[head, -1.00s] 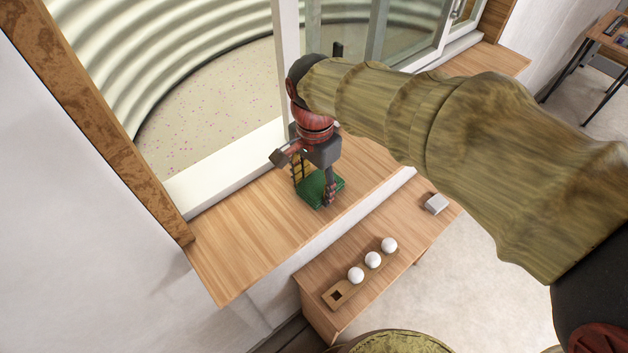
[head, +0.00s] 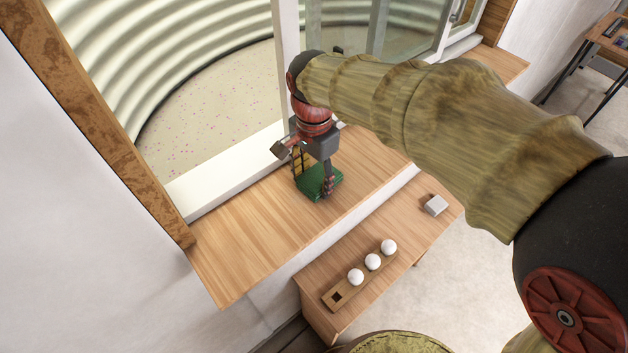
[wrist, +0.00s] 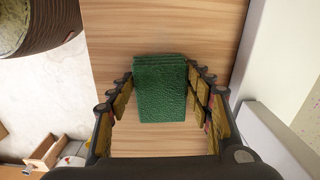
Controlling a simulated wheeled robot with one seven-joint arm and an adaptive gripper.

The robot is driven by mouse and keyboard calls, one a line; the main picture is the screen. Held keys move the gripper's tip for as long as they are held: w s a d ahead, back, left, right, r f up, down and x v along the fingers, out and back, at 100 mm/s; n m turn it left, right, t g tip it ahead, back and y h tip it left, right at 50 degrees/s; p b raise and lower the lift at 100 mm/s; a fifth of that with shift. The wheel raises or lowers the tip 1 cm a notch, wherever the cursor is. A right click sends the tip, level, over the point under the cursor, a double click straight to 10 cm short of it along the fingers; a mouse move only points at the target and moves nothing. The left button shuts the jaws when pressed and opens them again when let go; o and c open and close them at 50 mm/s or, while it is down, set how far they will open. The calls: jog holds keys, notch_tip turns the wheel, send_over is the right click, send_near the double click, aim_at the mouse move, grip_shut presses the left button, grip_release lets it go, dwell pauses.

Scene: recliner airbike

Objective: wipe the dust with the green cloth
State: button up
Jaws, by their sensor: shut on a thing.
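The green cloth (head: 318,183) is a folded, textured block lying on the wooden window sill (head: 235,245). In the wrist view the cloth (wrist: 161,88) sits between the fingers, over the wood. My gripper (head: 313,178) is shut on the cloth, with a finger on each side of it. The gripper also shows in the wrist view (wrist: 161,85). The cloth is at or very near the sill surface. I cannot make out any dust on the visible wood.
A lower wooden table (head: 310,275) stands in front of the sill, with a holder (head: 338,297) bearing white balls (head: 373,261) and a small grey box (head: 435,205). A window frame (head: 225,165) borders the sill's back. The sill left of the gripper is clear.

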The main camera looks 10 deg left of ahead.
aim_at(315, 193)
jog(key=shift+s+d+b, duration=0.2)
jog(key=shift+s, duration=0.65)
jog(key=shift+s+d+b, duration=0.15)
jog(key=shift+s, duration=0.65)
jog(key=shift+w+a+p, duration=0.2)
jog(key=shift+w+p, duration=0.05)
jog(key=shift+w, duration=0.6)
jog(key=shift+w+a+p, duration=0.2)
jog(key=shift+w, duration=0.65)
jog(key=shift+s+r, duration=0.1)
jog(key=shift+r+p, duration=1.05)
jog(key=shift+r, duration=0.45)
jog(key=shift+f, duration=0.1)
